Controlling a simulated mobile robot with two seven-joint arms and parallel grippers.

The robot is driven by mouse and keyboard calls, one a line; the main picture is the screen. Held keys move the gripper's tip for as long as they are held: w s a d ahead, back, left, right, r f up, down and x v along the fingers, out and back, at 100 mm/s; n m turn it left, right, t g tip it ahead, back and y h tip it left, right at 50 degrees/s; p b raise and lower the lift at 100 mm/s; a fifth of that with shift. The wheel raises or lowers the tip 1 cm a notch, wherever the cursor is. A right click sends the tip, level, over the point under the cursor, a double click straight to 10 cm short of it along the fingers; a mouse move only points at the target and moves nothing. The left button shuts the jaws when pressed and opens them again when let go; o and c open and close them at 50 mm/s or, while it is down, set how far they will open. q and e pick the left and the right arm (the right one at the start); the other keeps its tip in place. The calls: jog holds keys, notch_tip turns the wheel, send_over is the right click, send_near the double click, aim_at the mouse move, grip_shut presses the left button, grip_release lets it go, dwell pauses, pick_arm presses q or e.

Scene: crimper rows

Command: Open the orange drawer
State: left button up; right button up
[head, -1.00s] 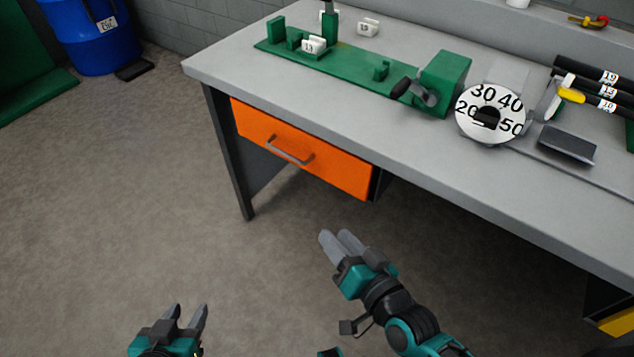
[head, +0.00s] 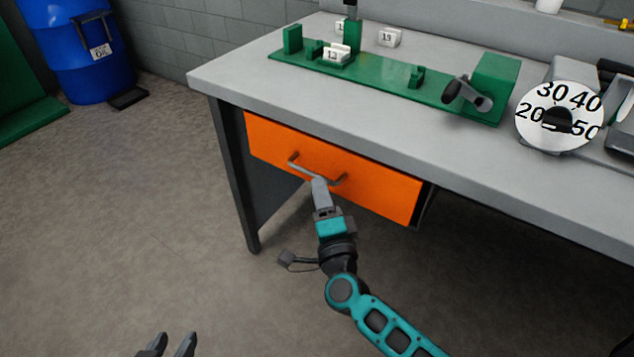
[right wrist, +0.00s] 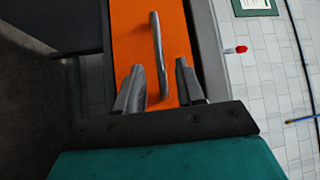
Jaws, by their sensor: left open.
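The orange drawer (head: 375,190) is shut under the grey workbench, and its front also shows in the right wrist view (right wrist: 133,40). Its grey bar handle (head: 303,166) runs along the front; in the right wrist view the handle (right wrist: 157,45) reaches down between my fingers. My right gripper (head: 319,183) is at the handle with its fingers apart, one on each side of the bar (right wrist: 158,82). I cannot tell whether either finger touches it. My left gripper (head: 169,340) is open and empty at the bottom edge, away from the drawer.
The workbench (head: 400,125) carries a green fixture (head: 400,84) with a crank, white numbered blocks (head: 390,37) and a round dial (head: 557,117). A dark bench leg (head: 236,180) stands left of the drawer. A blue barrel (head: 70,50) stands far left. The floor before the drawer is clear.

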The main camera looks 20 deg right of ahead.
jog(key=shift+w+d+r, duration=0.1)
jog(key=shift+w+r, duration=0.05)
jog(key=shift+w, duration=0.9)
jog(key=shift+w+d+r, duration=0.1)
jog(key=shift+w+r, duration=0.05)
jog(key=shift+w, duration=0.85)
jog(key=shift+c, duration=0.3)
grip_shut()
